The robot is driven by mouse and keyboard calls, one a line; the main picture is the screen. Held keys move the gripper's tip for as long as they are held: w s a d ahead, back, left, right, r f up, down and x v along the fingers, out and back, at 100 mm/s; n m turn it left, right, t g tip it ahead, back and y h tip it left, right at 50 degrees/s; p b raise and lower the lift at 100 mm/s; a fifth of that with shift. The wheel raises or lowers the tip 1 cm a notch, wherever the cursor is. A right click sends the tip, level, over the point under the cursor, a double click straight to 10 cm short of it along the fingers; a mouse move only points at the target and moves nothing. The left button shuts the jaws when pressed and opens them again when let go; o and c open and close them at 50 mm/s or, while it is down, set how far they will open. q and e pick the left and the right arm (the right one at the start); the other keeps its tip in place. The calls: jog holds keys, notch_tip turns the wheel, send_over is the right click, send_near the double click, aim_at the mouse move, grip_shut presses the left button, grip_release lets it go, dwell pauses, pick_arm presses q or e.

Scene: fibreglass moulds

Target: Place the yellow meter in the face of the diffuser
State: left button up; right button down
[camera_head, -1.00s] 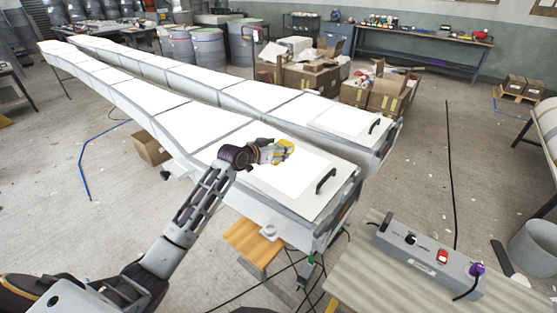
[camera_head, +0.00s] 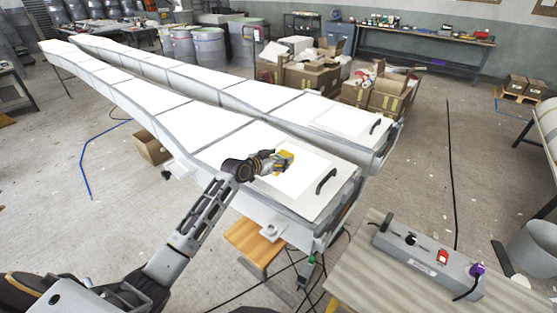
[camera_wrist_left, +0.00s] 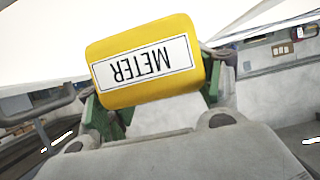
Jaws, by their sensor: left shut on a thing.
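The yellow meter (camera_head: 283,161) is held by my left gripper (camera_head: 276,163) over the near end of the front white mould, whose glowing white top panel is the diffuser (camera_head: 300,181). In the left wrist view, the meter (camera_wrist_left: 148,65) shows its white METER label upside down, between the green-padded fingers (camera_wrist_left: 160,115). The diffuser's white surface also shows in the left wrist view (camera_wrist_left: 50,40). I cannot tell whether the meter touches the panel. My right gripper is not in view.
A black handle (camera_head: 327,181) stands on the front mould's end. A second long white mould (camera_head: 300,108) lies behind. A grey control box (camera_head: 428,258) with a red switch sits on a table at the lower right. Cardboard boxes (camera_head: 312,77) stand behind.

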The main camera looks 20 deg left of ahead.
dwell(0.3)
pick_arm(q)
jog(key=o, duration=1.2)
jog(key=shift+f, duration=0.1)
jog(key=shift+b+v, duration=0.45)
jog(key=shift+v, duration=5.6)
jog(key=shift+w, duration=0.15)
